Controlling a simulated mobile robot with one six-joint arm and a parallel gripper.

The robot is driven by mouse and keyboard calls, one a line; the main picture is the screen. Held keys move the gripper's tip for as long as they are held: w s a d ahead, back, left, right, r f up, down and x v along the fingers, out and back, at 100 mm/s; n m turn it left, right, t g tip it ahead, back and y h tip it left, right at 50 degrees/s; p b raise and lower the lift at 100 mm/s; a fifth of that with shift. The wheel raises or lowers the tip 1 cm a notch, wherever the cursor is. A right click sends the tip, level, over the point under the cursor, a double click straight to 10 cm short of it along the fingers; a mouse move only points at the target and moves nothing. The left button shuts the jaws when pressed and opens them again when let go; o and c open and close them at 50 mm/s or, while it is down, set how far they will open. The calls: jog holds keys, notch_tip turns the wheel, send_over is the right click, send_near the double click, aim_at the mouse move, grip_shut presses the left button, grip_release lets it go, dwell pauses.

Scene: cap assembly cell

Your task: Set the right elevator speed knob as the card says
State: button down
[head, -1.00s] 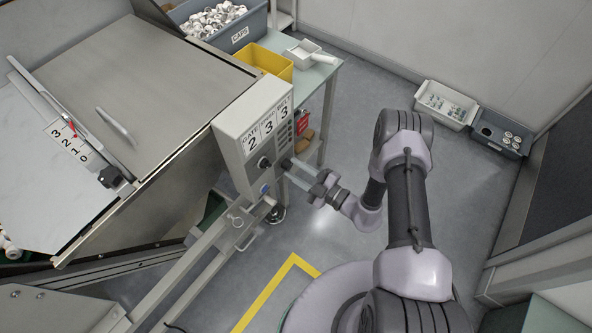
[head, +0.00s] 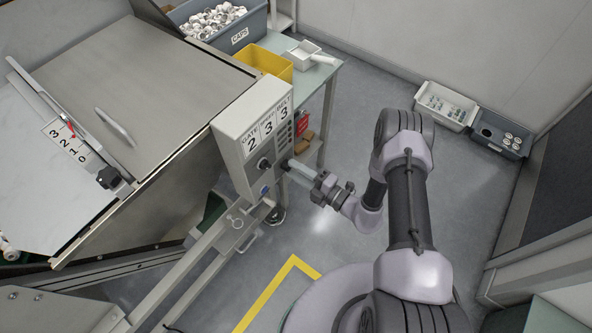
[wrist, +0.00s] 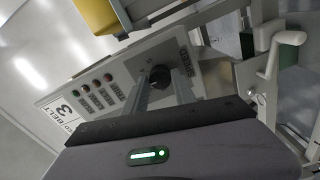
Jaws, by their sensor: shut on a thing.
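My gripper (head: 290,164) reaches the box face from the right. Its two fingers (wrist: 162,80) stand on either side of this knob and are shut on it. The fingers hide the knob in the head view. Its exact setting is too small to read.
Several small buttons (wrist: 97,91) sit beside the gripped knob. A metal rail frame (head: 195,262) runs below the box.

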dwell(0.4)
jog(key=c, duration=1)
grip_release()
jog(key=p+v, duration=0.4)
jog(key=v, duration=1.3)
jog(key=shift+s+d+f, duration=0.1)
jog(key=shift+s+d, duration=0.1)
